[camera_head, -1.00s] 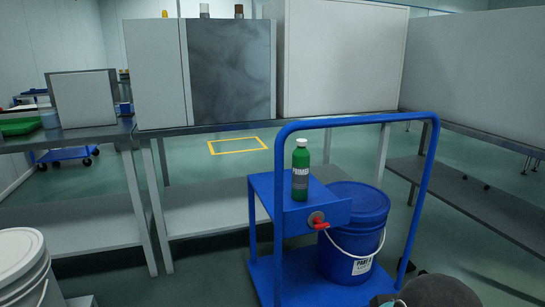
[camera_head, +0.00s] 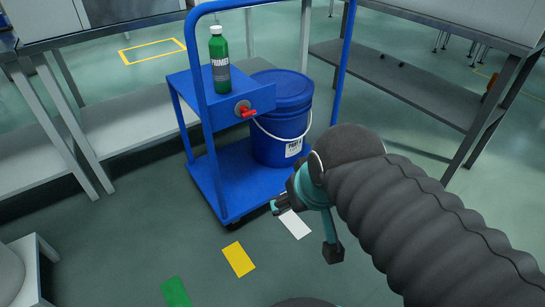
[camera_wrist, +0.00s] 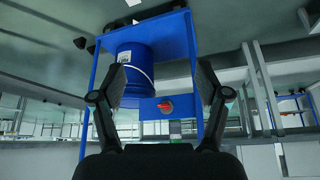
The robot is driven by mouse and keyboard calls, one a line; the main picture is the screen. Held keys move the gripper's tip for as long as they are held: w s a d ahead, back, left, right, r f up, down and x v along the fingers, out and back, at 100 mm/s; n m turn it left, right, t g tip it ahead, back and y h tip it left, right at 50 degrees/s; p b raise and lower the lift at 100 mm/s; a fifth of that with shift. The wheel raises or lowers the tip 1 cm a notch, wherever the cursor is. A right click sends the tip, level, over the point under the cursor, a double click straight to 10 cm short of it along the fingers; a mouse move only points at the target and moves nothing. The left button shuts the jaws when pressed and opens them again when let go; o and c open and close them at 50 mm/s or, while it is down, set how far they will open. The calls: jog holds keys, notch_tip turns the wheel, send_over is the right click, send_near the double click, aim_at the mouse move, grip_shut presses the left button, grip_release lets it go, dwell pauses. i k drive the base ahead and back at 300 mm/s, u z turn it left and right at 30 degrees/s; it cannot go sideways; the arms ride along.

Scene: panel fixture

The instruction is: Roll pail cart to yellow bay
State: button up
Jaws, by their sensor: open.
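The blue pail cart (camera_head: 240,180) stands on the green floor with a tall tubular handle (camera_head: 202,100). A lidded blue pail (camera_head: 285,125) with a white label stands upright on its lower deck, beside a raised box with a red knob (camera_head: 246,110). A green bottle (camera_head: 219,62) stands on the box. My gripper (camera_head: 276,204) is low in front of the cart, at its right side in the picture. In the wrist view my gripper (camera_wrist: 160,78) is open and empty, and the cart appears upside down beyond its fingers. A yellow floor outline (camera_head: 156,55) lies behind the cart at left.
A yellow card (camera_head: 238,260), a green card (camera_head: 176,292) and a white card (camera_head: 295,223) lie flat on the floor in front of the cart. Metal benches (camera_head: 125,120) stand at left and right (camera_head: 420,90). A white bucket (camera_head: 10,275) is at lower left.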

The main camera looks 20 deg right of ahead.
aim_at(234, 185)
jog(key=z, duration=0.55)
jog(key=k, duration=0.65)
jog(key=z, duration=0.7)
jog(key=i, duration=1.1)
jog(key=u, duration=0.7)
